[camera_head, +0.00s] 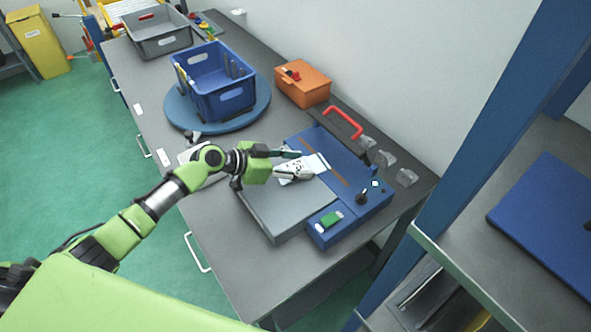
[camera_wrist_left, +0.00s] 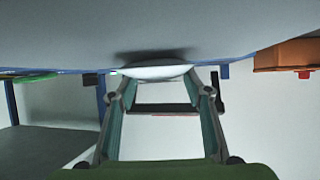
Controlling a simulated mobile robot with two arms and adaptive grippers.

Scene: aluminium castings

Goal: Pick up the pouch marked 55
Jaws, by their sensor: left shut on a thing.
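The white pouch (camera_head: 298,170) has dark marking on it that reads like 55. In the left wrist view the pouch (camera_wrist_left: 155,72) shows as a pale rounded edge between the fingertips, with a dark shadow close by. I cannot tell whether it touches the surface below. My right gripper is not in view.
A blue crate (camera_head: 250,72) stands on a round blue turntable (camera_head: 180,116) behind my left arm. An orange box (camera_head: 303,88) and small clear pieces (camera_head: 388,158) lie along the wall. A grey crate (camera_head: 152,48) is farther back. The table's near corner is clear.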

